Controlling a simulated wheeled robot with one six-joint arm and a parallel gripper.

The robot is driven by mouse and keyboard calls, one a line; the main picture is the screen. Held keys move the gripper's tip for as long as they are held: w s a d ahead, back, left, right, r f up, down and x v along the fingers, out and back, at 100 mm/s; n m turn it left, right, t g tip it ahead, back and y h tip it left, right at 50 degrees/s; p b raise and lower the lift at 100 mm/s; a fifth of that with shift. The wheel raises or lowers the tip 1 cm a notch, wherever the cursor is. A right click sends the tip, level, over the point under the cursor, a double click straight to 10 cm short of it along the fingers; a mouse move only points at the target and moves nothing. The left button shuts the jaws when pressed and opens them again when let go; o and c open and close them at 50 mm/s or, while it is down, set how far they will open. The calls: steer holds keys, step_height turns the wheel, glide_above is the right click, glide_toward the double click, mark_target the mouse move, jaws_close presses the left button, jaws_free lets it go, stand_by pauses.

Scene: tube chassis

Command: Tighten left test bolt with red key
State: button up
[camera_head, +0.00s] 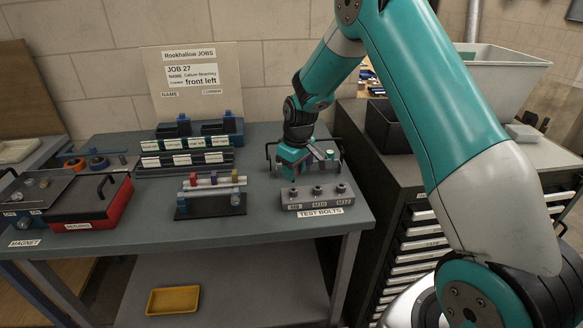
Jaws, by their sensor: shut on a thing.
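The test bolts block (333,197) is a grey bar near the bench's front right edge, with three dark bolts standing up from it. The left test bolt (293,192) is close below my gripper (295,172). My gripper points down over the left end of the block and is shut. A small red bit (296,183) shows under the jaws and looks like part of the red key; the rest is hidden. I cannot tell whether it touches the bolt.
A labelled black and blue holder (187,158) stands behind the rack. A red returns box (97,200) is at the left. A dark wire handle stands close behind my gripper. A drawer cabinet (407,240) adjoins the bench's right side. A yellow tray (172,300) lies on the lower shelf.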

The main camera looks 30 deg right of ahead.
steer(key=shift+a+f, duration=0.1)
steer(key=shift+f, duration=0.6)
steer(key=shift+s, duration=0.15)
stand_by(0.5)
steer(key=shift+f, duration=0.15)
steer(key=shift+f+b, duration=0.8)
steer(key=shift+f, duration=0.05)
steer(key=o, duration=0.4)
steer(key=shift+r, duration=0.1)
steer(key=shift+c, duration=0.2)
jaws_close()
steer(key=shift+m, duration=1.1)
